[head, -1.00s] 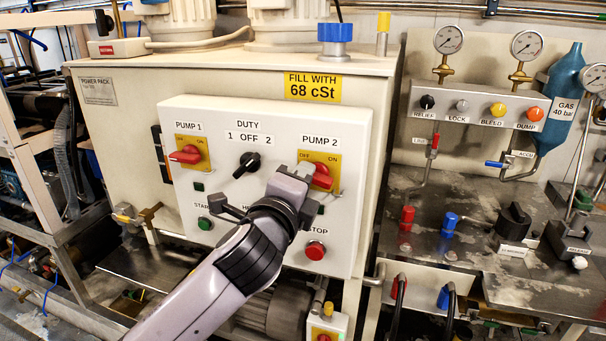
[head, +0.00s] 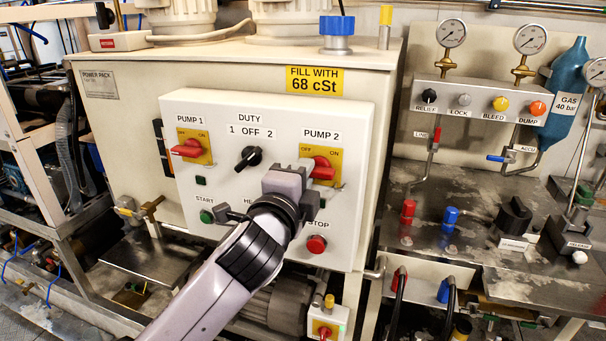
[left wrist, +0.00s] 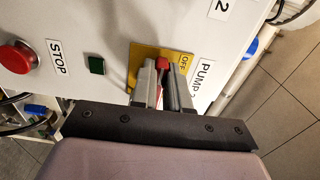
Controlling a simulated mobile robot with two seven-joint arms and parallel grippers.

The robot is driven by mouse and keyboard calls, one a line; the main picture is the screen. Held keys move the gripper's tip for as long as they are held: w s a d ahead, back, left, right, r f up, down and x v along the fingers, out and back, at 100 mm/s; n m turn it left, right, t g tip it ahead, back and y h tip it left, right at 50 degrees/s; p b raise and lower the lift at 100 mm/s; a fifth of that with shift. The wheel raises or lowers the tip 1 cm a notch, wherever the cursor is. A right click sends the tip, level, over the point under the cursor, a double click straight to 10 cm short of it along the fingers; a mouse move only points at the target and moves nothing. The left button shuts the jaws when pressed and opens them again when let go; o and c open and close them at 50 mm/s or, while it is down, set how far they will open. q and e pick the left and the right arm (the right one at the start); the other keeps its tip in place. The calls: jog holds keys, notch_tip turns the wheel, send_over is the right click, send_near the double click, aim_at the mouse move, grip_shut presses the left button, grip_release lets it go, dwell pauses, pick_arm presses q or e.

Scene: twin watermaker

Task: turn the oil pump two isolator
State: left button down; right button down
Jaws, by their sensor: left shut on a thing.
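The pump 2 isolator (head: 322,168) is a red handle on a yellow OFF/ON plate (head: 333,155), at the upper right of the white control panel. My left gripper (head: 306,168) reaches it from the lower left and is shut on the handle. In the left wrist view, the fingers (left wrist: 163,88) close around the red handle (left wrist: 162,63), in front of the yellow plate with its OFF mark. The fingers hide much of the handle, so its exact angle is hard to tell. My right gripper is not in view.
The pump 1 isolator (head: 186,148) and black duty knob (head: 248,159) are to the left on the panel. The red stop button (head: 317,244) is below my gripper, and the green start button (head: 207,216) is at lower left. A valve bench (head: 440,190) stands to the right.

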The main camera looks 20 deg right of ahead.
pick_arm(q)
jog(key=c, duration=1.1)
grip_release()
jog(key=shift+s, duration=0.1)
jog(key=shift+b+v, duration=0.4)
jog(key=shift+v, duration=3.1)
